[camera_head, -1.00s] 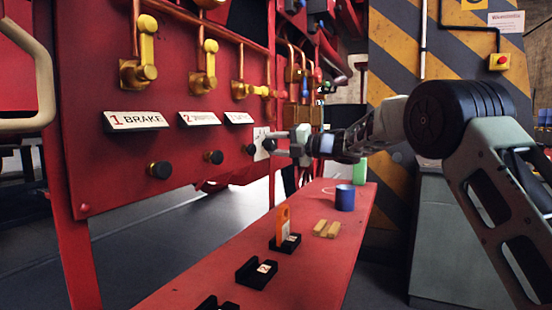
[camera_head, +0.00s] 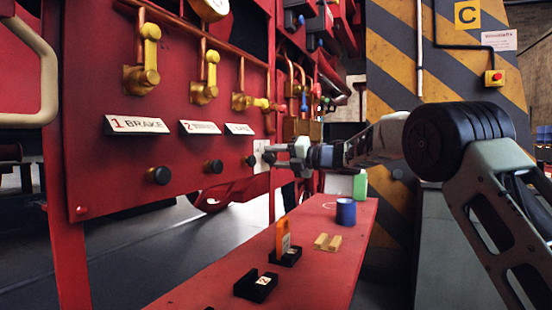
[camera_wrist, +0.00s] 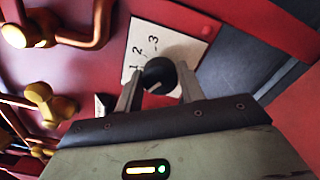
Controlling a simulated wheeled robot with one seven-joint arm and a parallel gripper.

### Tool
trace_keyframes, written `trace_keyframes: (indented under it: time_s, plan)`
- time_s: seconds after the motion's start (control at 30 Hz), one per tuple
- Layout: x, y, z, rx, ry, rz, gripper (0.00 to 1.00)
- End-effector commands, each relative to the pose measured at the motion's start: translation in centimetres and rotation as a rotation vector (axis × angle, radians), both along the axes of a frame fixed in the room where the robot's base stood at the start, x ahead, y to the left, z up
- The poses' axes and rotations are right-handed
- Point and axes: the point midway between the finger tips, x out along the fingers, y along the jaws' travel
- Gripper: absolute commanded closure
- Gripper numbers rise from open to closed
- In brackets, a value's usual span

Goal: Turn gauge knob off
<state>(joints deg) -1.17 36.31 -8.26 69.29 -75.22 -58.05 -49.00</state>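The gauge knob (camera_wrist: 158,73) is black and round, on a white plate (camera_wrist: 184,42) marked 1, 2, 3. The plate also shows in the head view (camera_head: 261,156) at the right end of the red panel. My gripper (camera_wrist: 159,80) has one finger on each side of the knob in the wrist view. The fingers are spread, with narrow gaps seeming to remain beside the knob; I cannot tell whether either touches. In the head view my gripper (camera_head: 279,154) is close against the plate and hides most of the knob. Which number the knob points to is unclear.
The red panel (camera_head: 100,180) carries brass valves, labels and black knobs (camera_head: 159,174) left of my gripper. Below is a red bench (camera_head: 225,285) with black holders (camera_head: 256,286), an orange piece (camera_head: 282,236), yellow blocks (camera_head: 327,242) and a blue cylinder (camera_head: 346,211).

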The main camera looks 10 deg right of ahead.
Motion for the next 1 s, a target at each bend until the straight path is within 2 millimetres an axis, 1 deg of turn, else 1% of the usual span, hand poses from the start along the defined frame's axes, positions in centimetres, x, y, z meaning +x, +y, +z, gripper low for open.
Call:
trace_keyframes:
  time_s: [0.03,0.07,0.33,0.47,0.57,0.67,1.0]
  plan:
    - [0.0,-0.1,-0.2,-0.002,0.003,-0.001,0.48]
    - [0.0,-0.1,-0.2,-0.002,0.003,-0.001,0.41]
    - [0.0,-0.1,0.0,0.000,0.001,-0.001,0.41]
    - [-0.4,-0.6,0.0,0.001,0.001,-0.002,0.41]
    - [-1.3,-1.7,0.1,0.002,0.001,-0.003,0.41]
    - [-2.6,-3.3,0.0,0.002,0.001,-0.004,0.41]
    - [-7.8,-9.4,0.0,0.002,0.003,-0.005,0.41]
